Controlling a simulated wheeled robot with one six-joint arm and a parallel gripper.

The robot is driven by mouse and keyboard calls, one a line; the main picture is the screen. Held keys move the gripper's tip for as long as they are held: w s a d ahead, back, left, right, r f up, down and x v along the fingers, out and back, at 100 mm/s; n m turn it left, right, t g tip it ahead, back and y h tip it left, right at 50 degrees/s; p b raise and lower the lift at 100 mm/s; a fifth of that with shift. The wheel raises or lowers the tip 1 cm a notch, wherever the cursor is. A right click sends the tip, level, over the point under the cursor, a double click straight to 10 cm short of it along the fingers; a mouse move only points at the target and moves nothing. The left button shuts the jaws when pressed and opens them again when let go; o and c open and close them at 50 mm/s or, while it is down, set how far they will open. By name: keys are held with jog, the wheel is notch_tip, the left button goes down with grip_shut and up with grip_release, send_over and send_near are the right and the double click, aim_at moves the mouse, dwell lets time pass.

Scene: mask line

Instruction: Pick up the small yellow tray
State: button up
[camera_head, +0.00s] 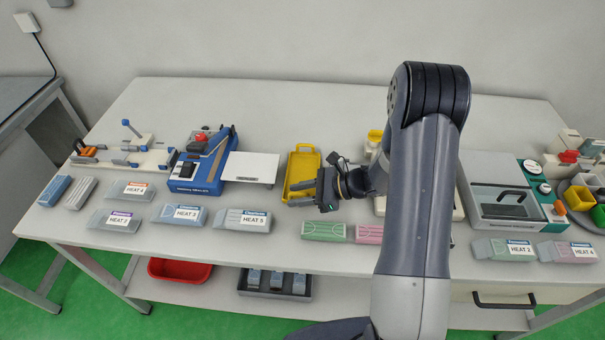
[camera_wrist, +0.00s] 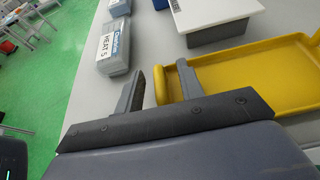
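The small yellow tray (camera_head: 301,165) lies on the white table, left of my arm in the head view. It has a raised rim and a handle loop at its far end. In the wrist view the yellow tray (camera_wrist: 262,78) fills the right side. My gripper (camera_head: 307,192) is over the near part of the tray. In the wrist view my gripper (camera_wrist: 161,88) has its two fingers apart, with the tray's rounded yellow corner between them. I cannot tell whether either finger touches the rim. The tray's near end is partly hidden by my gripper in the head view.
A blue device with a white plate (camera_head: 249,167) stands just left of the tray. A clear box labelled HEAT 5 (camera_head: 242,220) lies front left. Green (camera_head: 323,231) and pink (camera_head: 368,234) cassettes lie near the front edge. A grey-green machine (camera_head: 500,190) stands right of my arm.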

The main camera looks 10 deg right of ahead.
grip_shut()
dwell(0.3)
jog(key=shift+r, duration=0.15)
